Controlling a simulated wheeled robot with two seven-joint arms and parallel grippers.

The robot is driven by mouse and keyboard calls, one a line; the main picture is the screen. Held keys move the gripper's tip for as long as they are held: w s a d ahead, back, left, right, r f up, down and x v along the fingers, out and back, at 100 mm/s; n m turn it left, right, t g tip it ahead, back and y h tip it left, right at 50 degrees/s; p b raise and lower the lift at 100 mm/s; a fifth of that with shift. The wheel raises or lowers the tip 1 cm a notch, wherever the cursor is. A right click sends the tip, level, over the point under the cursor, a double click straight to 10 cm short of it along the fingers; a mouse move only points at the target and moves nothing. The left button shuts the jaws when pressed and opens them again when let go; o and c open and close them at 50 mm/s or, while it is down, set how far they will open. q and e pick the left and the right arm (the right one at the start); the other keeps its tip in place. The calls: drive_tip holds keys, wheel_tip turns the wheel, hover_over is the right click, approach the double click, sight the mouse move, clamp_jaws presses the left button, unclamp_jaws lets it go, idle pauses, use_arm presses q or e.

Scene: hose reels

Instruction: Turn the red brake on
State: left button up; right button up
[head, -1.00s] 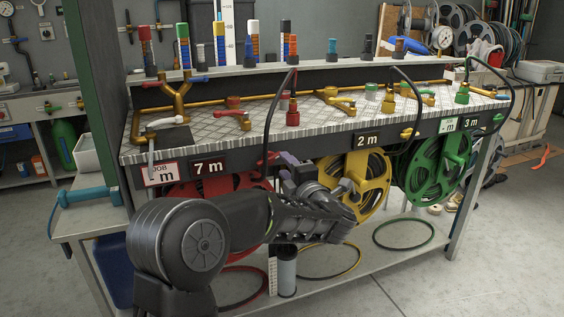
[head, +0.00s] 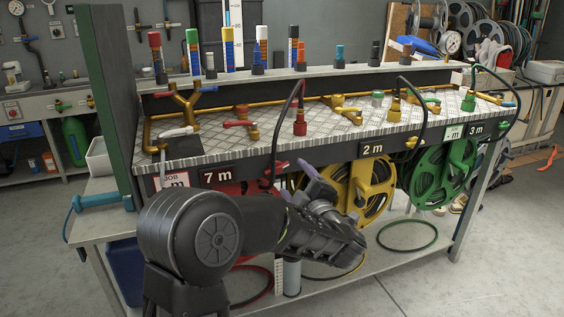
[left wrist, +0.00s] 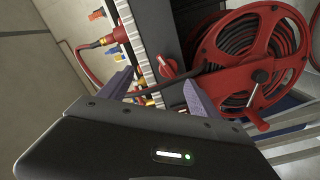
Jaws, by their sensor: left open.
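The red hose reel (left wrist: 255,60) fills the right of the left wrist view; in the head view it (head: 228,190) is mostly hidden behind my left arm. A red knob with a pale mark (left wrist: 167,68), seemingly the red brake, sits on the dark bench front beside the reel. In the head view it shows as a small red spot (head: 280,166). My left gripper (head: 312,182) is open and empty in front of the bench. In the left wrist view its purple fingers (left wrist: 157,84) stand either side of the knob's line, apparently short of it. My right gripper is out of view.
A yellow reel (head: 362,190) and a green reel (head: 440,172) hang to the right under the bench. A black hose (head: 275,135) loops down near the red knob. Brass pipes and valves line the benchtop (head: 345,130).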

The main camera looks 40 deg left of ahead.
sight(278, 170)
use_arm(q)
drive_tip(key=o, duration=0.3)
drive_tip(key=m, duration=0.1)
drive_tip(key=f+m, duration=0.1)
drive_tip(key=m, duration=0.1)
drive_tip(key=s+a+m, duration=0.1)
drive_tip(key=m, duration=0.1)
drive_tip(key=shift+f, duration=0.15)
drive_tip(key=m, duration=0.3)
drive_tip(key=shift+f, duration=0.1)
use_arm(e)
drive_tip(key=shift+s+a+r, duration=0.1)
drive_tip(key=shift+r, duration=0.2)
use_arm(q)
drive_tip(key=shift+a, duration=0.15)
drive_tip(key=b+x, duration=0.1)
drive_tip(key=x, duration=0.6)
drive_tip(key=shift+w+a, duration=0.25)
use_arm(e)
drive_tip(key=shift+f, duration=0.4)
